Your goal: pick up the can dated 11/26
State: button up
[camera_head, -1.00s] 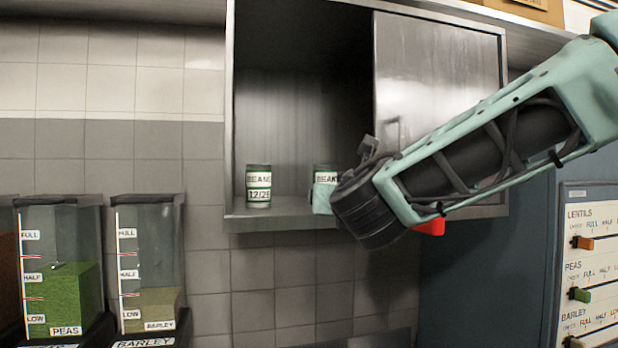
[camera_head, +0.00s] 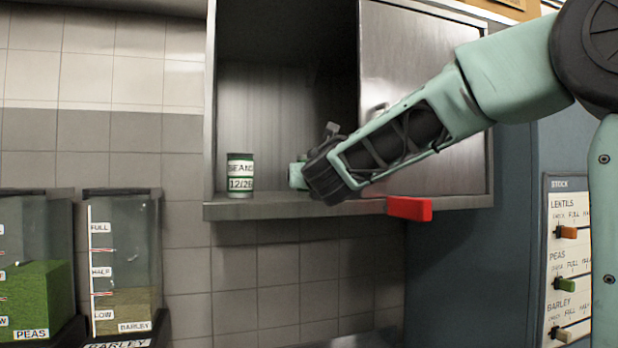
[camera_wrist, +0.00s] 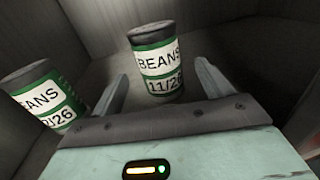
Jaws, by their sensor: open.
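The can dated 11/26 (camera_wrist: 156,62) is a green and white beans can in the wrist view. It stands upright inside the cabinet, ahead of my gripper and around the line between its two fingers. My gripper (camera_wrist: 162,88) is open, and I cannot tell whether the fingers touch the can. In the head view my gripper (camera_head: 298,176) reaches into the open left part of the cabinet, and my arm hides that can. A second beans can, dated 12/26 (camera_head: 240,176), stands to the left on the cabinet floor; it also shows in the wrist view (camera_wrist: 42,98).
The metal cabinet (camera_head: 300,208) has a sliding door (camera_head: 420,60) covering its right part. A red block-like piece (camera_head: 408,208) sits at its lower edge. Bins of peas (camera_head: 38,295) and barley (camera_head: 122,270) stand lower left. A stock board (camera_head: 568,255) hangs at right.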

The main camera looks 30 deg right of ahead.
jog(key=shift+p+x, duration=0.95)
jog(key=shift+x, duration=2.5)
jog(key=shift+r, duration=0.2)
jog(key=c, duration=1.3)
